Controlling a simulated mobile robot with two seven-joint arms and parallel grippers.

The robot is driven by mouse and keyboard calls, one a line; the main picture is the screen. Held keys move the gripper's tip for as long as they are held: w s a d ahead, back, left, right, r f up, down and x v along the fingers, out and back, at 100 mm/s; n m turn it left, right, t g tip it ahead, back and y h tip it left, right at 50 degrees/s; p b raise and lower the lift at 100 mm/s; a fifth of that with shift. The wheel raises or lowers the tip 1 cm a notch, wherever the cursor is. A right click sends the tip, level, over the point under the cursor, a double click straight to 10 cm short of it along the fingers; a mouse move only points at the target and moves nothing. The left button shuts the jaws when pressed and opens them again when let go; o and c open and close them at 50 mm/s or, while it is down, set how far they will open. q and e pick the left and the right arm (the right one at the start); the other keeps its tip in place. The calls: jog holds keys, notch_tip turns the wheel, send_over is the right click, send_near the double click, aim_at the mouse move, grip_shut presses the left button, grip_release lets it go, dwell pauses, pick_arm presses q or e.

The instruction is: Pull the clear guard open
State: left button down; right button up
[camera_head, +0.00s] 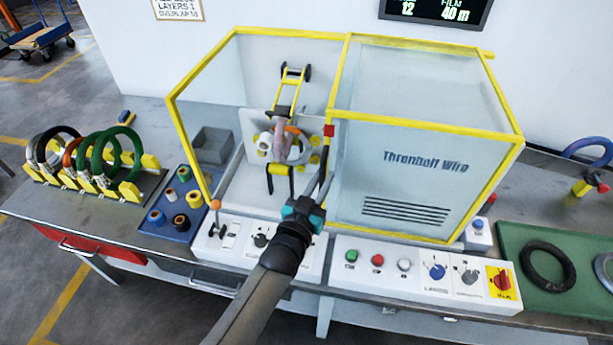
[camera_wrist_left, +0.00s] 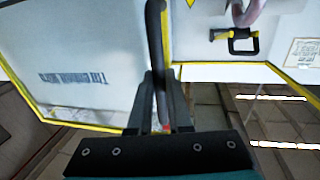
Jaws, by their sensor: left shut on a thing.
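The clear guard (camera_head: 425,150) has yellow edges and stands over the right part of the machine, in front of the panel lettered "Threnholt Wire". It also shows in the left wrist view (camera_wrist_left: 75,60). A dark upright handle (camera_wrist_left: 155,45) is at its left edge. My left gripper (camera_head: 318,192) is shut on this handle; the wrist view shows the fingers (camera_wrist_left: 160,90) on either side of it. The left part of the yellow frame shows the wrapping head (camera_head: 285,145) inside; I cannot tell whether a pane covers it. My right gripper is not in view.
A control panel (camera_head: 420,278) with buttons and knobs runs along the front, below my left arm. Several coils stand on a rack (camera_head: 150,185) at left, beside a blue tray (camera_head: 178,235) of spools. A green mat (camera_head: 515,235) with a black ring lies at right.

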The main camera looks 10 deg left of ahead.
pick_arm(q)
jog(key=shift+d, duration=1.2)
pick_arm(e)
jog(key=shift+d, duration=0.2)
pick_arm(q)
jog(key=c, duration=0.8)
grip_release()
jog(key=shift+c, duration=0.2)
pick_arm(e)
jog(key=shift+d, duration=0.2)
pick_arm(q)
jog(key=shift+s, duration=0.1)
jog(key=v, duration=1.5)
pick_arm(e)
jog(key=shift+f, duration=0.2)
pick_arm(q)
jog(key=shift+a, duration=0.1)
